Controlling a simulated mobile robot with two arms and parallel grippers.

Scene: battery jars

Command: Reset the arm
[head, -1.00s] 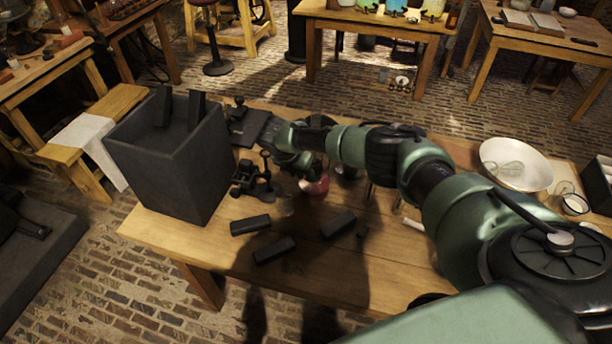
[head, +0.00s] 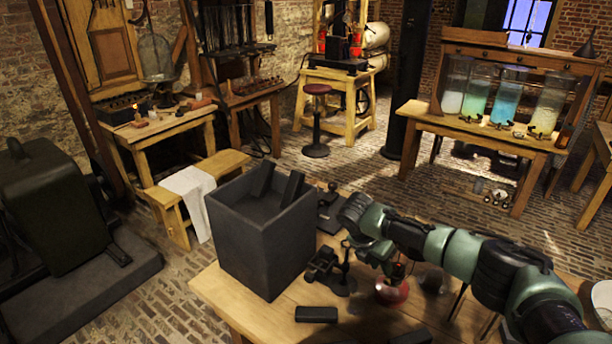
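My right arm comes in from the right over the wooden table. Its green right gripper (head: 380,258) is bent down near a small red-based object (head: 391,291). Its fingertips are too small and dark to tell open from shut. I see nothing clearly held. My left gripper is not in view. A tall dark square jar (head: 262,245) stands at the table's left, left of the gripper and apart from it. Two black bars (head: 291,188) lean in it and stick out of the top. Another black bar (head: 316,314) lies on the table in front.
Dark knobbed devices (head: 335,272) stand between the jar and my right arm. Another black bar shows at the bottom edge. A bench with a white cloth (head: 190,190) is behind left. A far table holds jars of coloured liquid (head: 509,92). The brick floor between is open.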

